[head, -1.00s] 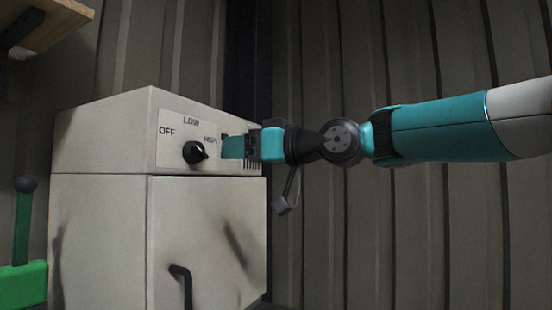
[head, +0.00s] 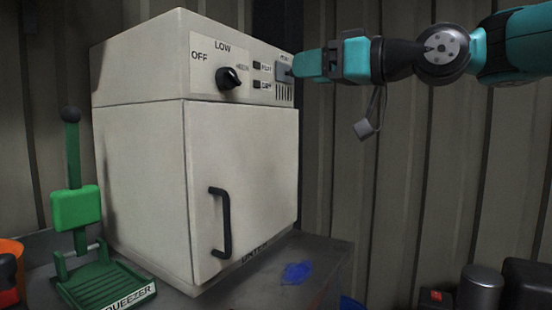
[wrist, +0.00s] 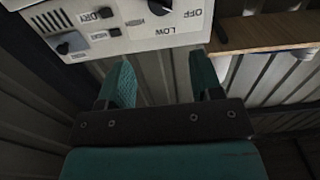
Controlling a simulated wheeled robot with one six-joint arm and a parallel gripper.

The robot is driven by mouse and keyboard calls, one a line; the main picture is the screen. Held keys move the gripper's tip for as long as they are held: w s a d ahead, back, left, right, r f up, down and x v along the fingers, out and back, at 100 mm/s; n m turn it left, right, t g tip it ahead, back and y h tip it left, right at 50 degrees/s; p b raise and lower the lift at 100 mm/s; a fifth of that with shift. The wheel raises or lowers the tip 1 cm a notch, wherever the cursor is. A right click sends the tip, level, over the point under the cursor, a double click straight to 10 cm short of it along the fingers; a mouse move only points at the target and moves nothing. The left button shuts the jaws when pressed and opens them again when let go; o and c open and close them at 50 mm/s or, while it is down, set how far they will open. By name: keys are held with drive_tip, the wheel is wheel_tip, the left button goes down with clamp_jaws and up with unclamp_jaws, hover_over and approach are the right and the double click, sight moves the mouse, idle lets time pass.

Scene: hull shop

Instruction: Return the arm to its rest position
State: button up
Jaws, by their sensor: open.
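My gripper (head: 300,66) is at the upper right in the head view, beside the right end of the control panel of a white cabinet (head: 240,180). In the wrist view my gripper (wrist: 161,70) has its two teal fingers apart, with nothing between them. The black knob (head: 229,78) stands clear to the left of the fingers, its pointer turned toward the right-hand label. The panel with the knob (wrist: 160,5) shows upside down along the top of the wrist view. My arm reaches in from the right; whether the fingertips touch the panel, I cannot tell.
A green squeezer (head: 75,210) stands left of the cabinet on a dark bench (head: 325,265). A blue patch (head: 298,272) lies on the bench. A grey cylinder (head: 480,288) is at lower right. A wooden shelf (wrist: 265,33) shows in the wrist view. Corrugated wall lies behind.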

drive_tip(key=s+d+f+m+g+h+p, duration=0.1)
drive_tip(key=s+f+g+h+p, duration=0.4)
drive_tip(key=s+f, duration=0.6)
drive_tip(key=s+d+f+m+g+h+p, duration=0.2)
drive_tip(key=s+f+g+h+p, duration=0.3)
drive_tip(key=s+f, duration=0.7)
drive_tip(key=shift+s+d+f+m+g+p, duration=0.3)
drive_tip(key=shift+s+g+p, duration=0.25)
drive_tip(key=shift+s, duration=0.6)
